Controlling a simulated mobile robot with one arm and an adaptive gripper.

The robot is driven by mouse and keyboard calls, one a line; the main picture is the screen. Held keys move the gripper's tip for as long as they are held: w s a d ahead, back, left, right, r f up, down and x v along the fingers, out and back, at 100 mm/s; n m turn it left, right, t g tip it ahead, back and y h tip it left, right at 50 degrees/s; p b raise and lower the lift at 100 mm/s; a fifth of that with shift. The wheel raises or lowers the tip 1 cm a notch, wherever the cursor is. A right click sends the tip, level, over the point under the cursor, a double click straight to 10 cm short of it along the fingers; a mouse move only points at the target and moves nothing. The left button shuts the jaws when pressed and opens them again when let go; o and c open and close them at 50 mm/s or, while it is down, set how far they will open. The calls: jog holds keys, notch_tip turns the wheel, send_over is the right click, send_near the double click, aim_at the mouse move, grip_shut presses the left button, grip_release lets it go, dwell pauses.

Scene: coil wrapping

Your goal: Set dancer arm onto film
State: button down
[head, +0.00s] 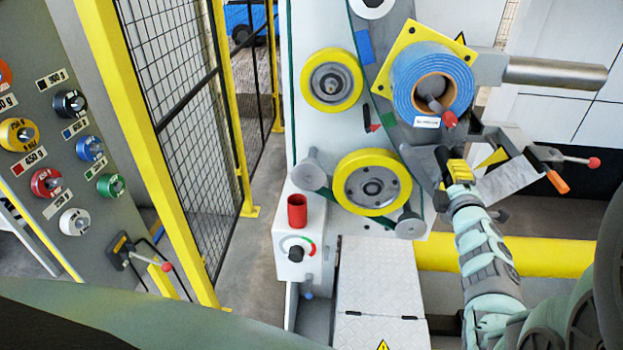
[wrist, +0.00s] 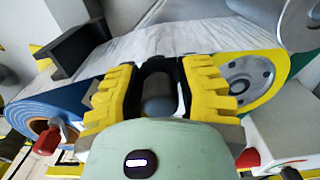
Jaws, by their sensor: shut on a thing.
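My gripper (head: 450,166) has yellow ribbed fingers and is at the lower right of the machine, below the blue film roll (head: 403,88). In the wrist view the fingers (wrist: 158,72) are closed around a grey rounded bar end (wrist: 158,102), which appears to be the dancer arm's grip. Most of the dancer arm is hidden by my gripper. A pale wrinkled film sheet (wrist: 135,48) stretches behind the fingers in the wrist view. Whether the arm touches the film I cannot tell.
Two yellow-rimmed rollers (head: 331,80) are on the machine face, the lower one (head: 350,197) left of my gripper. A red-tipped lever (head: 570,159) and an orange-handled tool (head: 557,181) stick out at the right. A control box (head: 297,240) with a red cup stands lower left.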

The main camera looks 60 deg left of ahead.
jog(key=shift+s+a+r+n, duration=0.1)
jog(key=shift+r+n, duration=0.2)
jog(key=shift+n, duration=0.2)
jog(key=shift+r, duration=0.1)
jog(key=c, duration=0.7)
grip_release()
jog(key=v, duration=1.2)
